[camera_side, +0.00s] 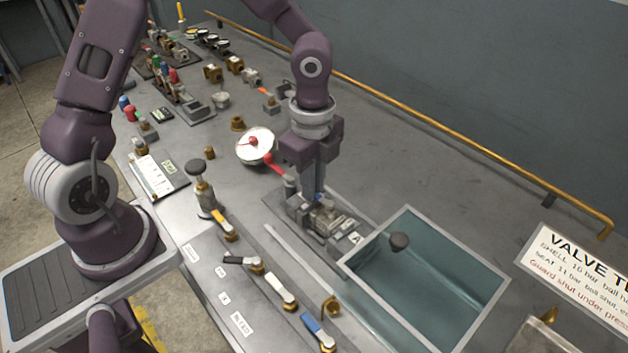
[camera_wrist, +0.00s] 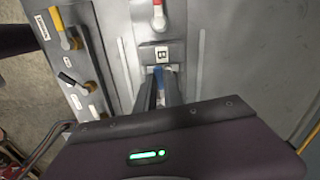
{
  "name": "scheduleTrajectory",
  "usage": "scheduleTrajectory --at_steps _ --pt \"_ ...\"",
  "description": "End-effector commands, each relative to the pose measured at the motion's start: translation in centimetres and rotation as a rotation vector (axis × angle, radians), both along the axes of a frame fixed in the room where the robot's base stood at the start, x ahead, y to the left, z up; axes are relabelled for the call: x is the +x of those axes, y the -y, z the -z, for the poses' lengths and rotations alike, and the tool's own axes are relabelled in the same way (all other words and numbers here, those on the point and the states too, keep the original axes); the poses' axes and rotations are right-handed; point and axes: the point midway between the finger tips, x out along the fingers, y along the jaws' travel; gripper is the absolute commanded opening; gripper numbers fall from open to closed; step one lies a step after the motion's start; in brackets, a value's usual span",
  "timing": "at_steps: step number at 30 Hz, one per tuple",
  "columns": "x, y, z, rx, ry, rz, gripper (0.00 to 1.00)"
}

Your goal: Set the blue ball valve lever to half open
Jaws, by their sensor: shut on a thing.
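My gripper (camera_side: 314,192) points down over a grey valve fixture (camera_side: 345,222) left of the water tank. Another blue-handled valve (camera_side: 315,328) stands at the front end of a separate row, away from my gripper.
A red lever (camera_side: 274,165) is close behind my gripper; it also shows in the wrist view (camera_wrist: 158,20). An open-topped water tank (camera_side: 420,290) is on the right. Yellow (camera_side: 221,220), black (camera_side: 238,260) and white (camera_side: 279,288) levers line the front. A white round dish (camera_side: 250,150) lies behind.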

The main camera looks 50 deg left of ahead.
Motion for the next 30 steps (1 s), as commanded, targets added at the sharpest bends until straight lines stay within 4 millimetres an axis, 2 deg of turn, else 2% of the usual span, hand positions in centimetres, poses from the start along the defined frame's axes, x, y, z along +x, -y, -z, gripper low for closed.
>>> scheduleTrajectory --at_steps 18,30 --pt "-1.8 0.8 0.0 -0.001 0.000 -0.472 0.00" --pt "-2.3 1.2 0.0 -0.003 0.001 -0.624 0.00"
